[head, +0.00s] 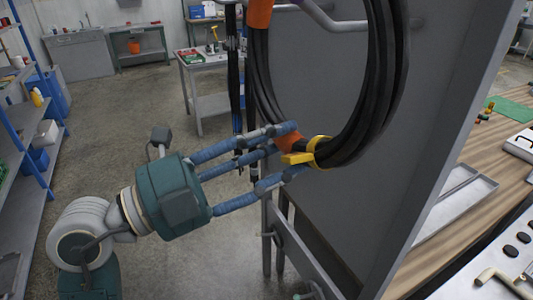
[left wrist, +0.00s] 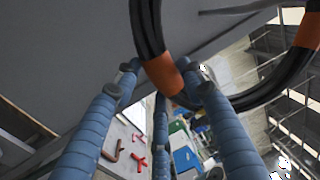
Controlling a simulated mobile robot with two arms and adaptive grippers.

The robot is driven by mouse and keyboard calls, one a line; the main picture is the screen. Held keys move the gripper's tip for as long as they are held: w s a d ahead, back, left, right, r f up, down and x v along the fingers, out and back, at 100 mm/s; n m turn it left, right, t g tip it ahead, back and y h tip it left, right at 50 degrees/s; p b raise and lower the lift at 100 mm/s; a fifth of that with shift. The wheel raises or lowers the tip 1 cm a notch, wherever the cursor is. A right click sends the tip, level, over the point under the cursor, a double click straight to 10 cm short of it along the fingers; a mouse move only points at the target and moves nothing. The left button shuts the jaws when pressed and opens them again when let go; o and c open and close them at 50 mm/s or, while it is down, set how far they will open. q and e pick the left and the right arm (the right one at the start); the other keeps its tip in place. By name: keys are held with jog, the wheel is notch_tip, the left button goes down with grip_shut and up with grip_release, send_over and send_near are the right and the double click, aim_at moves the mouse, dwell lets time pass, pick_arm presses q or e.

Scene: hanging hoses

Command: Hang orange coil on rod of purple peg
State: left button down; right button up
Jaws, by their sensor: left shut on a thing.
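The orange coil is a black hose loop (head: 386,95) with orange bands (head: 260,14) and a yellow tie (head: 318,152). It hangs upright before a grey panel, its top cut off by the frame. My left gripper (head: 293,149) is shut on its lower orange band. The left wrist view shows this band (left wrist: 164,76) between the fingertips (left wrist: 165,80). A pale bent rod (head: 335,24) with a purple bit (head: 296,2) shows at the top, seen through the loop. Whether the loop rests on it is unclear. My right gripper is not in view.
The grey panel (head: 440,140) stands upright behind the coil. Dark hoses (head: 235,90) hang left of it. A wooden bench (head: 480,150) with a metal tray (head: 455,205) is at right. Blue shelves (head: 40,110) stand far left, with open floor between.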

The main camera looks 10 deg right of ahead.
pick_arm(q)
jog(key=shift+f+b+x, duration=0.15)
jog(key=shift+b+x, duration=0.05)
jog(key=shift+x, duration=0.5)
jog(key=shift+f+b+x, duration=0.15)
jog(key=shift+b+x, duration=0.05)
jog(key=shift+x, duration=0.5)
jog(key=w+d+f+b, duration=0.2)
jog(key=d+f+b, duration=0.1)
jog(key=d+f, duration=0.1)
jog(key=shift+d, duration=0.9)
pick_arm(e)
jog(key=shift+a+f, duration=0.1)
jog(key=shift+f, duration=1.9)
pick_arm(q)
jog(key=shift+f, duration=0.2)
